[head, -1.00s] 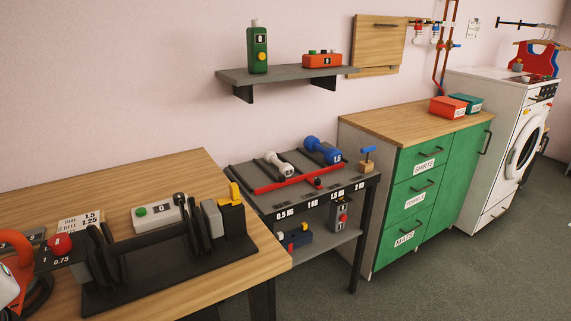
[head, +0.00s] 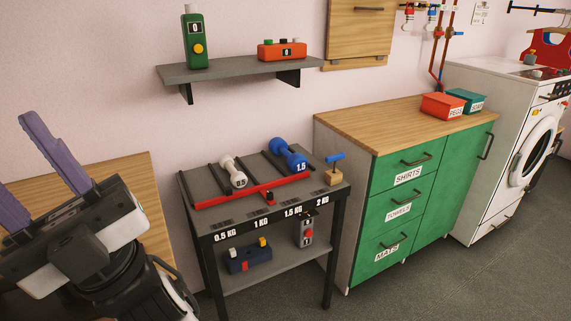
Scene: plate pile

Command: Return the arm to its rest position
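My gripper (head: 40,172) shows at the left of the head view, its two purple fingers pointing up and to the left. The fingers stand apart with nothing between them, so it is open and empty. My arm below it covers much of the wooden table (head: 148,200) at the left. The gripper is apart from the dumbbell rack (head: 262,215), which stands to its right.
The rack holds a white dumbbell (head: 233,172) and a blue dumbbell (head: 288,155). A wall shelf (head: 235,71) carries a green bottle-like device (head: 194,40) and an orange box (head: 282,50). A green cabinet (head: 405,200) and a washing machine (head: 510,150) stand right. Floor in front is clear.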

